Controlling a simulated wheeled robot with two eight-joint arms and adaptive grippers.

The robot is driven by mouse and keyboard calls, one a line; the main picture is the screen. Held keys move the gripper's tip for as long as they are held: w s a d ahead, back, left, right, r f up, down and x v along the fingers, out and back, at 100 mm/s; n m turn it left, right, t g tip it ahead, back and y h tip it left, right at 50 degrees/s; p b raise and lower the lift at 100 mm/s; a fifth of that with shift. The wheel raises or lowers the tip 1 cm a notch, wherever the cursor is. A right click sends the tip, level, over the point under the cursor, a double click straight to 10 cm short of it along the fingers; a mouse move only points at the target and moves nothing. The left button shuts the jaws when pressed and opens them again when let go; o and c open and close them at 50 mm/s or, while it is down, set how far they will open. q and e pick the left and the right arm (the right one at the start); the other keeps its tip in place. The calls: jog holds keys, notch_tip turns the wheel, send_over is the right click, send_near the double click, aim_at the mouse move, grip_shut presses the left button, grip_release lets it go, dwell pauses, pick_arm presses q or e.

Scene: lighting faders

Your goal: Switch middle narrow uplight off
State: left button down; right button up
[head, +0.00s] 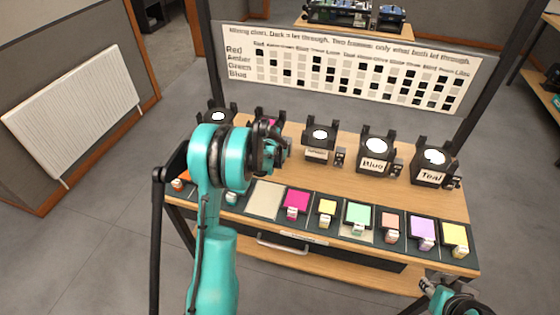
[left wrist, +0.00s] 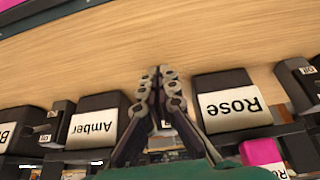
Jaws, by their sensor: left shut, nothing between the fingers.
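Several black uplights stand in a row on the wooden bench. The amber uplight (head: 318,140) is in the middle with a bright top; its label reads Amber in the left wrist view (left wrist: 95,122). A small switch box (head: 340,157) stands at its right. The rose uplight (left wrist: 232,103) is the neighbour, mostly behind my left arm in the head view. My left gripper (head: 277,152) is shut and empty, and in the left wrist view (left wrist: 160,72) it lies between the Amber and Rose lamps. What lies under its fingers is hidden. My right gripper (head: 450,298) is low at right, its fingers unclear.
The blue uplight (head: 375,148) and teal uplight (head: 432,160), both lit, stand to the right. A lit uplight (head: 218,115) stands far left. Coloured filters, such as a magenta one (head: 296,202), lie along the bench front. A chart board (head: 350,75) stands behind. Bare wood separates lamps and filters.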

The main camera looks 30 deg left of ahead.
dwell(0.7)
pick_arm(q)
jog(key=shift+r+p, duration=0.5)
jog(key=shift+r, duration=0.35)
